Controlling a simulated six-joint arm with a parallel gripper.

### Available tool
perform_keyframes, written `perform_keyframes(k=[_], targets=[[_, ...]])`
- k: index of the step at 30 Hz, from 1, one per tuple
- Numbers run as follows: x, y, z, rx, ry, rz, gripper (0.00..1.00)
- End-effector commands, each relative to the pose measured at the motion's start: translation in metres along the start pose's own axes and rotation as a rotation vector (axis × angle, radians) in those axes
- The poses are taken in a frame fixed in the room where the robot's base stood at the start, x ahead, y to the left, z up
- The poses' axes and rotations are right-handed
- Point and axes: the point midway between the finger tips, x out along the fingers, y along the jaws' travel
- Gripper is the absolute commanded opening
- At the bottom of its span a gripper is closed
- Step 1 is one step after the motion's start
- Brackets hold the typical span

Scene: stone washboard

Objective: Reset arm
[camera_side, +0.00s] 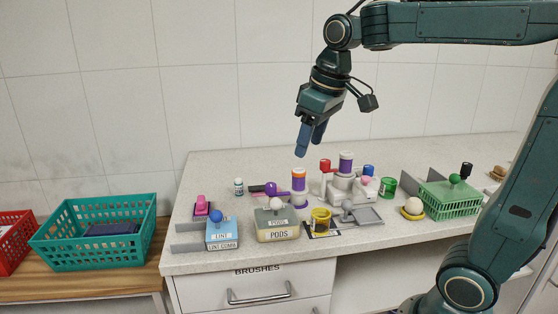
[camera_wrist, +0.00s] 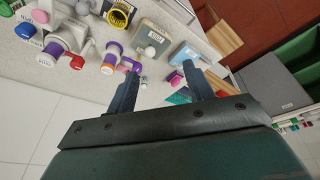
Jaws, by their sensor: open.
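My gripper (camera_side: 311,142) hangs in the air above the back of the stone counter (camera_side: 215,175), fingers pointing down, open and empty. In the wrist view its two fingers (camera_wrist: 162,90) stand apart with nothing between them touching. A purple, white and orange cylinder (camera_side: 299,186) stands on the counter below the gripper, with a clear gap. It also shows left of the fingers in the wrist view (camera_wrist: 111,58).
A blue lint box (camera_side: 221,236), a PODS box (camera_side: 277,226) and a yellow can (camera_side: 320,221) stand at the front. A grey stand (camera_side: 345,188) holds a purple-banded cylinder. A green basket (camera_side: 450,200) is at the right. Air around the gripper is free.

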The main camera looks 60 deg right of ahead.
Motion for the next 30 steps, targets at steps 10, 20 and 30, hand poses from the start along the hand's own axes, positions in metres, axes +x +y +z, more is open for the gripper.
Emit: perform_keyframes(k=[10,20,30], targets=[[-0.002,-0.028,0.074,0.025,0.101,-0.006,0.52],[0.014,-0.045,0.135,0.052,0.186,-0.022,0.52],[0.023,-0.05,0.154,0.062,0.211,-0.029,0.52]])
